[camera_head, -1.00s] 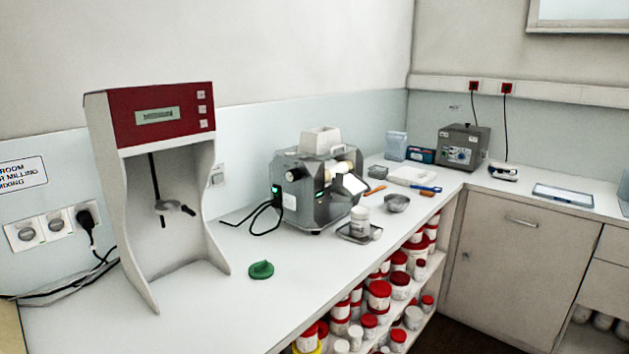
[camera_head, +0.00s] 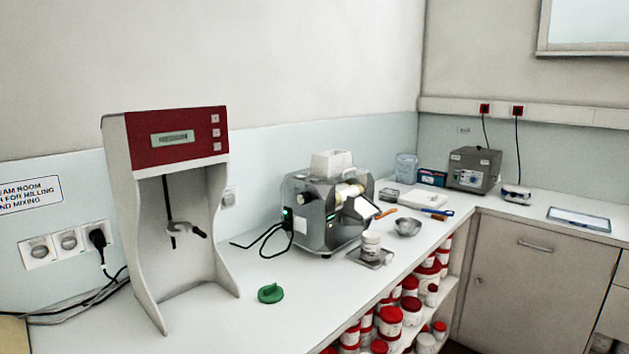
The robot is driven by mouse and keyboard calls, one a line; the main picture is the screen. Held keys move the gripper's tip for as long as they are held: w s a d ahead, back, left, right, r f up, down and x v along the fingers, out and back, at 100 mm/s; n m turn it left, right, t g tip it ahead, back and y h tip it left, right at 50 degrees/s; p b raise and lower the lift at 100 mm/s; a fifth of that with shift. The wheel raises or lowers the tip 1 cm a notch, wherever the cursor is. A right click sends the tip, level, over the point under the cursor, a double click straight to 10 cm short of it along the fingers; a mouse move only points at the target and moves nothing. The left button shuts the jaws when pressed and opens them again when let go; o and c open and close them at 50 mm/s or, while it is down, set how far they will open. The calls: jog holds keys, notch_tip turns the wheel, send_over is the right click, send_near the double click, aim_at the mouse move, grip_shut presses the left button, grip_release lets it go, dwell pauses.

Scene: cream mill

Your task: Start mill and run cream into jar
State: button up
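The mill (camera_head: 325,212) is a grey metal machine with pale rollers (camera_head: 348,190), a white hopper (camera_head: 331,163) on top and a small green light on its left side. A white sloped apron (camera_head: 361,207) sticks out at its front right. The white jar (camera_head: 371,244) stands upright on a small grey tray or scale (camera_head: 383,254), in front of and below the apron. I cannot tell whether the jar holds cream. A green lid (camera_head: 270,293) lies on the worktop left of the mill. My gripper is not in view.
A tall mixer with a red panel (camera_head: 176,137) stands at the left. A metal bowl (camera_head: 408,227), an orange tool and a blue-handled tool lie right of the mill. A grey box device (camera_head: 474,169) stands at the back. The worktop's front left is clear. Red-lidded tubs fill shelves below.

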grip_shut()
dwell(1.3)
